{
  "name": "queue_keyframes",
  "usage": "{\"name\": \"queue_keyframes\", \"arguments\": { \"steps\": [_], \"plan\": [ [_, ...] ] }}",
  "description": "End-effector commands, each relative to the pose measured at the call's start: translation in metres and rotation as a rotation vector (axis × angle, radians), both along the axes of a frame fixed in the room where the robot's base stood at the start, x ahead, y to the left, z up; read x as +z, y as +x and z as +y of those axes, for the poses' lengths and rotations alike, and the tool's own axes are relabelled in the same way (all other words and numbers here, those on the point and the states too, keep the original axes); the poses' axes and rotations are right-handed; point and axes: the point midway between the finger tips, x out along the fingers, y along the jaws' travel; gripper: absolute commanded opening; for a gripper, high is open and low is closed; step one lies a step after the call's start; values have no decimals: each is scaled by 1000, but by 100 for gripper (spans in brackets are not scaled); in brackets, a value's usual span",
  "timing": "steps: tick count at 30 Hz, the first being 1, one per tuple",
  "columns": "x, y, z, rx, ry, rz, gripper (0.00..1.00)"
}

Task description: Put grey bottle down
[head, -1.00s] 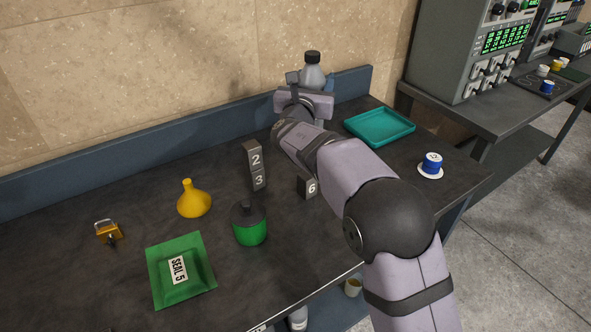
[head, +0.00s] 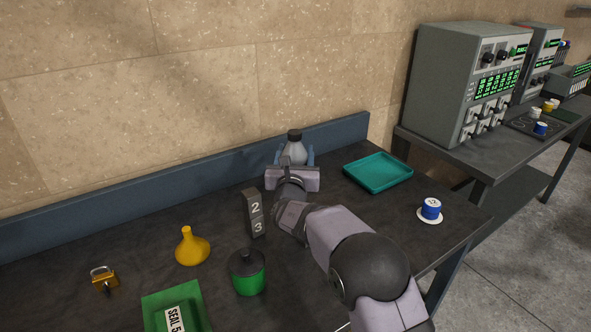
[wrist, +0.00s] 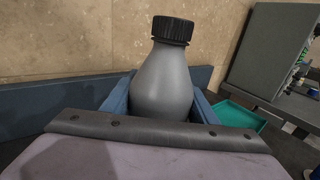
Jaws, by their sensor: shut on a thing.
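The grey bottle (head: 294,152) has a black cap and stands upright between the blue fingers of my gripper (head: 294,157), near the back of the dark table. It also shows in the wrist view (wrist: 163,85), upright, with a blue finger on each side of its body. My gripper is shut on the bottle. The bottle's base is hidden behind my gripper, so I cannot tell whether it touches the table.
A teal tray (head: 378,172) lies right of the bottle, with a blue spool (head: 431,208) on a white disc farther right. A blue ledge (head: 120,223) runs behind.

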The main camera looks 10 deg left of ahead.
Motion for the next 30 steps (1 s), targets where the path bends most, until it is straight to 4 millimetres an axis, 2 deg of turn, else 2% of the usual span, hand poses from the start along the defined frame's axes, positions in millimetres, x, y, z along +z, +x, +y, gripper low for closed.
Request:
{"name": "queue_keyframes", "arguments": {
  "steps": [11, 21, 30],
  "plan": [
    [-10, 1, 0, -2, 2, -7, 10],
    [-42, 0, 0, -1, 1, -7, 10],
    [-43, 0, 0, -1, 2, -9, 10]
  ]
}}
